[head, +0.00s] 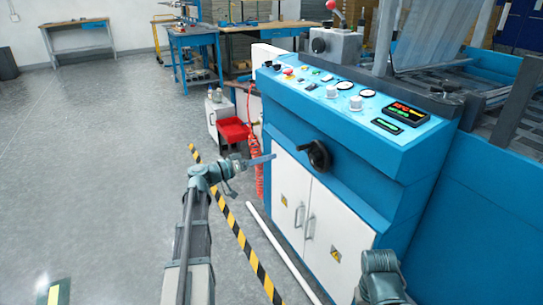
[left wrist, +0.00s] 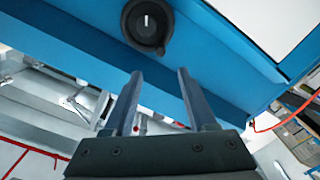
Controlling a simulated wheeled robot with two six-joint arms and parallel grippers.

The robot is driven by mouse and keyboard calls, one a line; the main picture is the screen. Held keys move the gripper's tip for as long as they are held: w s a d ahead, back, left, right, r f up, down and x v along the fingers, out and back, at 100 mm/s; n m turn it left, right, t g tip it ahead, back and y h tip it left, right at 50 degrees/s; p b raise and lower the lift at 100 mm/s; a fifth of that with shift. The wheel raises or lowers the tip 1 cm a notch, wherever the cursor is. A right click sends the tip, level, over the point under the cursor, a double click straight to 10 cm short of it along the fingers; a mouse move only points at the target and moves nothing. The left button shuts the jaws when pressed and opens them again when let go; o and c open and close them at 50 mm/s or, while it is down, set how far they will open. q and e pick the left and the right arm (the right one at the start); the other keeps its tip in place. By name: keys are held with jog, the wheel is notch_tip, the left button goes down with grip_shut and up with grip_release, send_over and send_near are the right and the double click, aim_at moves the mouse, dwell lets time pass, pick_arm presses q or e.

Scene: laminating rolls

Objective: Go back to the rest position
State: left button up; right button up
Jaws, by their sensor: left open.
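My left gripper (head: 262,160) is held out in front of the blue laminating machine (head: 385,185), left of its black rotary knob (head: 316,155). In the left wrist view my left gripper (left wrist: 160,74) has its two dark fingers apart with nothing between them. The black knob (left wrist: 147,24) shows there beyond the fingertips, and the gripper is apart from it. Part of my right arm shows at the bottom right of the head view, but its gripper is out of view.
The machine's white cabinet doors (head: 318,225) are shut. A control panel (head: 350,98) with gauges and buttons lies above. A red bin (head: 233,131) and a coiled red hose (head: 254,150) are beside the machine. Yellow-black tape (head: 236,229) crosses the floor. The floor at left is clear.

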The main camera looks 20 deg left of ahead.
pick_arm(q)
jog(key=s+d+f+m+g+y, duration=0.1)
jog(key=s+d+f+g, duration=0.35)
jog(key=d, duration=0.45)
jog(key=s+d+f+m+g+y, duration=0.1)
jog(key=s+d+f+g, duration=0.25)
jog(key=d+f, duration=0.4)
jog(key=s+d+f+m+g+y, duration=0.1)
jog(key=s+d+f+g, duration=0.3)
jog(key=d, duration=0.7)
jog(key=s+d+f+g+y, duration=0.1)
jog(key=s+f+y, duration=0.2)
jog(key=s+y, duration=0.35)
jog(key=s+d+f+g+y, duration=0.1)
jog(key=s+f+y, duration=0.2)
jog(key=s, duration=0.7)
notch_tip(320, 180, up, 35)
jog(key=p, duration=3.5)
jog(key=shift+w+r, duration=0.15)
jog(key=shift+w, duration=0.15)
jog(key=shift+a, duration=0.1)
jog(key=shift+c, duration=0.2)
